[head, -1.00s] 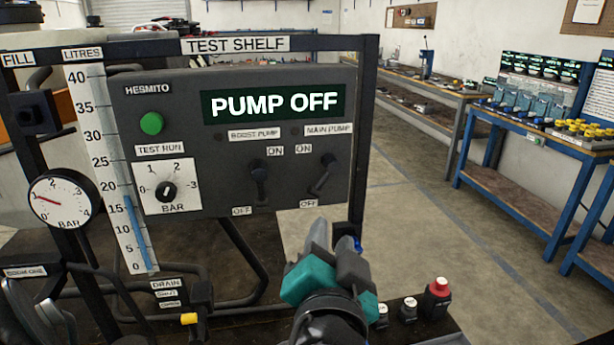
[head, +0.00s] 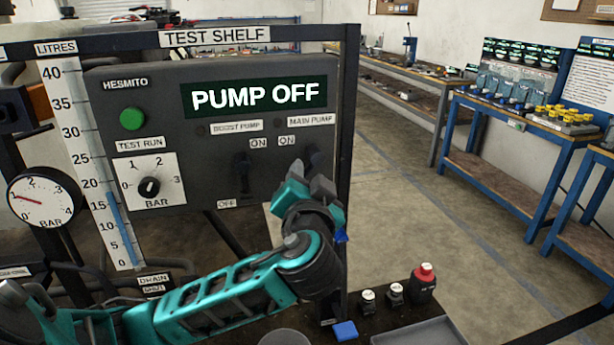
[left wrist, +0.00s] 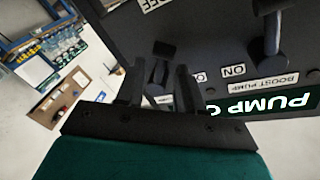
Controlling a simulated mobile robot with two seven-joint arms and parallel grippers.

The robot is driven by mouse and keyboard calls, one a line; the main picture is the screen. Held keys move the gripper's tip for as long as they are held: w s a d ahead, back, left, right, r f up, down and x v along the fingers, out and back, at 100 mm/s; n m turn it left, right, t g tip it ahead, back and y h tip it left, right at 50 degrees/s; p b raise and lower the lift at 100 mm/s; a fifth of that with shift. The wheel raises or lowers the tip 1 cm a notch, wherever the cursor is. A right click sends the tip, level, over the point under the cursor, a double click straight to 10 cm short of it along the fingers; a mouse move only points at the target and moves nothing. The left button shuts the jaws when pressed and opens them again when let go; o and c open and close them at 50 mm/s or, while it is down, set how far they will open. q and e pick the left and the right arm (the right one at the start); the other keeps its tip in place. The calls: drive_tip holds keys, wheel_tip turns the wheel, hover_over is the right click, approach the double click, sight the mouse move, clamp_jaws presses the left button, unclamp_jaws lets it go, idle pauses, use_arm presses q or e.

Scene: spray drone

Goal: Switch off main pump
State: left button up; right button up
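The main pump switch (head: 312,154) is on the right of the dark control panel (head: 200,150), mostly hidden behind my left gripper (head: 309,178) in the head view. In the upside-down left wrist view, the main pump switch (left wrist: 160,73) stands between the fingers of my left gripper (left wrist: 158,82), with gaps visible, so the gripper looks open. Whether a finger touches the lever I cannot tell. The boost pump switch (head: 242,172) is to the left, its lever pointing down toward OFF. The display (head: 255,95) reads PUMP OFF. My right gripper is out of view.
A green button (head: 132,119) and a BAR dial (head: 149,187) are on the panel's left. A shelf post (head: 347,130) stands just right of the panel. Small bottles, one red-capped (head: 423,284), and a grey tray (head: 420,335) are below right.

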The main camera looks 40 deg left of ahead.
use_arm(q)
drive_tip(key=shift+c, duration=0.5)
clamp_jaws()
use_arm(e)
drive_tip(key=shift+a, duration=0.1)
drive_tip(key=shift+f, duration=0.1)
